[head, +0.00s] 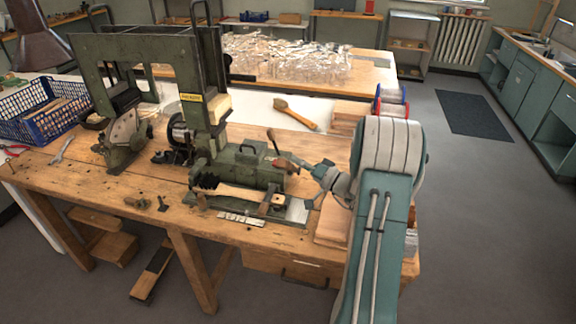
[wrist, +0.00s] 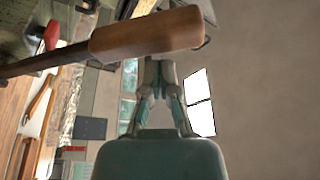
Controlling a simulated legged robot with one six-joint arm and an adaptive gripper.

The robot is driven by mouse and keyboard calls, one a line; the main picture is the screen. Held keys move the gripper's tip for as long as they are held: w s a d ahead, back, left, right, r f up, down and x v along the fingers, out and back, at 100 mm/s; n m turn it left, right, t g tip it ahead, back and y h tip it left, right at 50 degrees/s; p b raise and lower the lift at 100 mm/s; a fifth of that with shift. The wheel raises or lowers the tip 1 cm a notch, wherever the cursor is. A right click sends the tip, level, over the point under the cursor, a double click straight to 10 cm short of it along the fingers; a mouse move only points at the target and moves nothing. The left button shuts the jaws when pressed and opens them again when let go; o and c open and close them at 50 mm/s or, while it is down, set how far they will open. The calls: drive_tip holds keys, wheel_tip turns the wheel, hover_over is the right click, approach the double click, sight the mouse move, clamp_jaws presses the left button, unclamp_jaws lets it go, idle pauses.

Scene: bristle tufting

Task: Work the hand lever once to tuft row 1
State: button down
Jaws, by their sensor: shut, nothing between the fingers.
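The tufting machine (head: 240,165) is a green-grey metal frame on the wooden bench. Its hand lever (head: 271,136) stands up at the machine's right side in the head view. In the wrist view the lever's brown wooden handle (wrist: 150,33) on a dark rod crosses close to the camera. My gripper (head: 292,161) comes in from the right, beside the lever. In the wrist view my gripper (wrist: 160,68) is shut and empty, its tips partly hidden by the handle; contact cannot be told. A pale wooden brush blank (head: 243,193) lies at the machine's front.
A red part (wrist: 52,34) sits near the lever. A blue crate (head: 50,118) stands at the bench's left end, with pliers and a wrench nearby. A wooden-handled brush (head: 295,112) lies behind the machine. Stacked wood boards (head: 333,218) lie under my arm.

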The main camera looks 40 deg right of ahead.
drive_tip(key=d+v, duration=0.1)
drive_tip(key=v, duration=0.6)
drive_tip(key=shift+d+f, duration=0.15)
drive_tip(key=shift+f, duration=0.1)
drive_tip(key=shift+s+d, duration=0.1)
drive_tip(key=shift+d, duration=0.1)
drive_tip(key=a+r+n+g+y, duration=0.25)
drive_tip(key=a+g, duration=0.25)
drive_tip(key=a, duration=0.5)
drive_tip(key=a+r+n+g+y, duration=0.2)
drive_tip(key=a+r+g, duration=0.25)
drive_tip(key=a, duration=0.55)
drive_tip(key=s+a+n+g+h, duration=0.1)
drive_tip(key=s+a+g+h, duration=0.4)
drive_tip(key=s+a, duration=0.4)
drive_tip(key=s+a+r+n+t+h, duration=0.1)
drive_tip(key=s+a+r+h, duration=0.2)
drive_tip(key=s+h, duration=0.4)
drive_tip(key=s+r, duration=0.1)
drive_tip(key=s, duration=0.2)
drive_tip(key=shift+s+t+h, duration=0.3)
drive_tip(key=shift+t+h, duration=0.05)
